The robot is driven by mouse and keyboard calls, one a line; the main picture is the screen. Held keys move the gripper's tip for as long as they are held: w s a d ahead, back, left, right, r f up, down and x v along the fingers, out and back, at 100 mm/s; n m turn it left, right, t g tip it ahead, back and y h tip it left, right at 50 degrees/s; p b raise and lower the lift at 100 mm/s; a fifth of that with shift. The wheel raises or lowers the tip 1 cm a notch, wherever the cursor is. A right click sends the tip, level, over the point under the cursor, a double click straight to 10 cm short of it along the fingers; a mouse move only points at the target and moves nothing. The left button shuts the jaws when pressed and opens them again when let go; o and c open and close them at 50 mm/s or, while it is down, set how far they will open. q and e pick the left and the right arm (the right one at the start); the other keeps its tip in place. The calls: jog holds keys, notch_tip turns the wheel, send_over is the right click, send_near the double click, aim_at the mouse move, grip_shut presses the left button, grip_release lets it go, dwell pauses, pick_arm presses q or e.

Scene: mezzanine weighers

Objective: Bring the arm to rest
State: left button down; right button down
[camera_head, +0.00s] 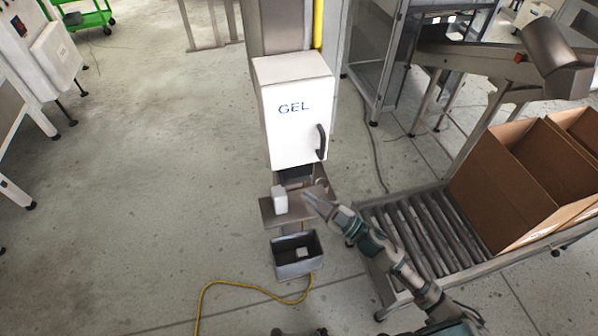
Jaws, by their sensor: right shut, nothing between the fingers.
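My right gripper (312,200) is shut and empty. Its arm comes in from the lower right, over the near end of the roller conveyor. The fingertips are just right of a small white block (280,199), with a visible gap between them. The block stands on a grey metal shelf (268,213) below a white cabinet (294,110) marked GEL. The cabinet has a dark handle on its right side and looks closed. My left gripper is not clearly visible.
A grey open bin (296,270) with a small pale item (302,252) inside sits below the shelf. A yellow cable (240,284) lies on the floor. A roller conveyor (425,228) with open cardboard boxes (510,185) is at the right.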

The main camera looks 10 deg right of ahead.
dwell(0.5)
jog(key=w+d+f+m+h, duration=0.2)
jog(key=d+f+m+h, duration=0.25)
jog(key=f, duration=0.75)
jog(key=w+d+f+m+h, duration=0.25)
jog(key=d+f+h, duration=0.25)
jog(key=f, duration=0.8)
jog(key=s+d+f+m+g+h+b, duration=0.15)
jog(key=s+f, duration=0.25)
jog(key=f, duration=0.5)
jog(key=s+d+f+m+g+h, duration=0.2)
jog(key=s+d+f, duration=0.15)
jog(key=f, duration=0.65)
jog(key=s+a+f+m+g+h, duration=0.1)
jog(key=s+f+g, duration=0.3)
jog(key=s+f, duration=0.8)
jog(key=s+a+f+m+g+h, duration=0.1)
jog(key=s+f+g, duration=0.2)
jog(key=s+f, duration=0.85)
jog(key=s+a+g, duration=0.1)
jog(key=s+g, duration=0.1)
jog(key=s, duration=0.6)
jog(key=s+a+f+g, duration=0.1)
jog(key=s, duration=0.7)
jog(key=shift+s+a+f+g, duration=0.25)
jog(key=shift+a+g, duration=0.1)
